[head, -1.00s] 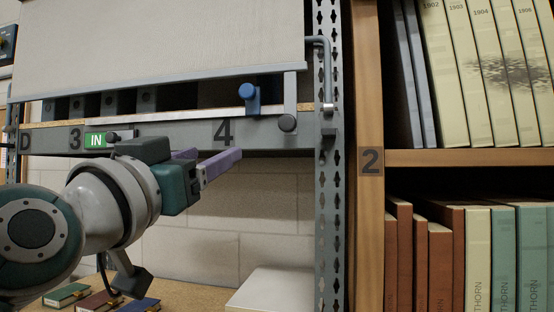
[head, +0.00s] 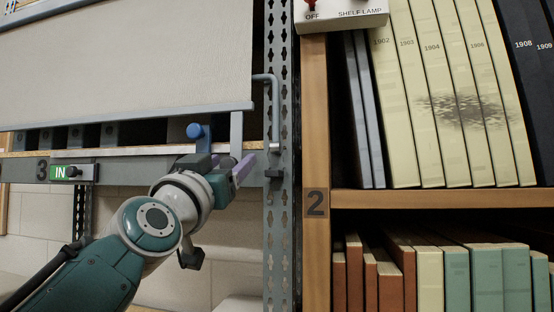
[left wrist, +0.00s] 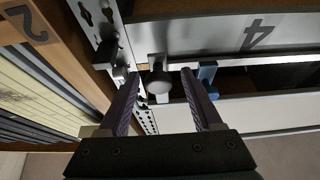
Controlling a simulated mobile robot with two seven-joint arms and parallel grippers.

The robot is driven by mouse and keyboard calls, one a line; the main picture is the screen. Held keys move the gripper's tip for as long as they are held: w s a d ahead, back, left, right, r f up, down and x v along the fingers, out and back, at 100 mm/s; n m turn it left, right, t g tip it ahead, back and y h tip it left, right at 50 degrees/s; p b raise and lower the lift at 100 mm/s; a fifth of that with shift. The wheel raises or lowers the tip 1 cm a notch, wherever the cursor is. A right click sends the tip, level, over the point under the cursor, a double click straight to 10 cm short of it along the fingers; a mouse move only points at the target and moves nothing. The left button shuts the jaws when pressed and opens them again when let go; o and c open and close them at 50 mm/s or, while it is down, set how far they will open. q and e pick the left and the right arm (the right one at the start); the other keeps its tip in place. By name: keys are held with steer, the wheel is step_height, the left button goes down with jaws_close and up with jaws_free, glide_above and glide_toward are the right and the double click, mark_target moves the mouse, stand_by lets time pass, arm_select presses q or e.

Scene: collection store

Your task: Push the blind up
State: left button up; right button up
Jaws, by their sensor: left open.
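The cream blind (head: 130,62) hangs in the upper left of the head view, with a grey bar (head: 120,125) along its bottom edge. A pale bracket (head: 237,130) drops from the bar's right end. My left gripper (head: 237,166) is at the bracket's lower end, its purple fingers open. In the left wrist view, a round grey knob (left wrist: 160,85) shows between the open fingers of that gripper (left wrist: 160,74); I cannot tell if they touch it. In the head view my gripper hides the knob. My right gripper is not in view.
A blue knob (head: 197,132) is just left of the bracket, also near the fingers in the left wrist view (left wrist: 207,76). A perforated metal upright (head: 279,215) and a bent grey rod (head: 276,105) are close on the right. A wooden bookcase (head: 316,160) stands beyond.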

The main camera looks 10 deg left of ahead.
arm_select(q)
jaws_close()
stand_by(0.5)
stand_by(0.9)
